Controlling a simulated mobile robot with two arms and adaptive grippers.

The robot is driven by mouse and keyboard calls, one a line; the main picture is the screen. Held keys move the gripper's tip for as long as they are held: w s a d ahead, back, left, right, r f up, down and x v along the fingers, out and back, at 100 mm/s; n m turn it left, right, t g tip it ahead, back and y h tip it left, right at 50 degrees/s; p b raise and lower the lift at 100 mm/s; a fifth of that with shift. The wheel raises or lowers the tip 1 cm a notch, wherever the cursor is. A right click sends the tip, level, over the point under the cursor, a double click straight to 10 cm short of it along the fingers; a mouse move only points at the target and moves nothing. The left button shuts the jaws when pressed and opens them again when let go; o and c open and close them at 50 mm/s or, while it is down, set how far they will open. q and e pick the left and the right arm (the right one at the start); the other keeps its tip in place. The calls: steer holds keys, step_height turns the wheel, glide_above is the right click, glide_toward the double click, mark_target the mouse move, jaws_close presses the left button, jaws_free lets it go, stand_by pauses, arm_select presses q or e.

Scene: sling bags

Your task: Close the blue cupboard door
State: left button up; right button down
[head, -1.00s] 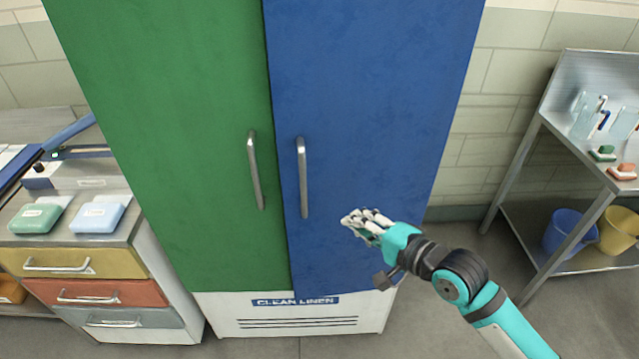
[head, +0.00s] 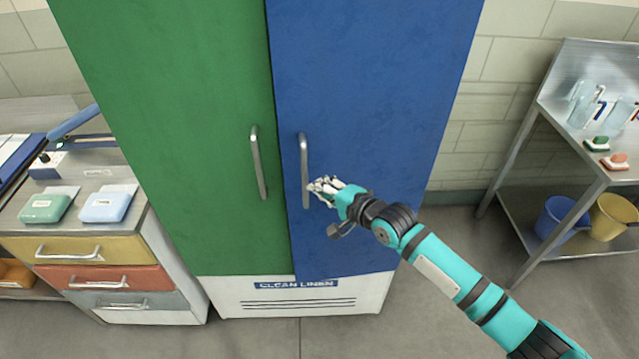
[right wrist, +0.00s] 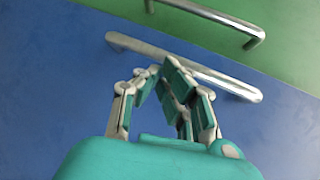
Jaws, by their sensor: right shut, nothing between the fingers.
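The blue cupboard door (head: 370,110) is the right-hand door of a tall cupboard. It stands shut or almost shut, its lower inner corner slightly below the green door's; I cannot tell if it is fully flush. Its upright metal handle (head: 304,165) is near its inner edge. My right gripper (head: 313,186) is at the lower part of this handle, on its right side. In the right wrist view, the closed fingers (right wrist: 160,72) overlap the handle (right wrist: 215,77) with nothing between them; contact is unclear. My left gripper is not in view.
The green door (head: 170,130) with its handle (head: 258,163) is shut beside it. A drawer unit (head: 100,250) stands on the left. A metal shelf table (head: 552,120) with blue and yellow buckets stands on the right. The floor between cupboard and table is open.

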mark_target(315, 177)
steer(key=shift+w+a, duration=0.15)
steer(key=w+b, duration=0.1)
steer(key=w+a+b, duration=0.1)
steer(key=w+b, duration=0.1)
steer(key=shift+w+a+f, duration=0.1)
steer(key=shift+w, duration=0.2)
stand_by(0.4)
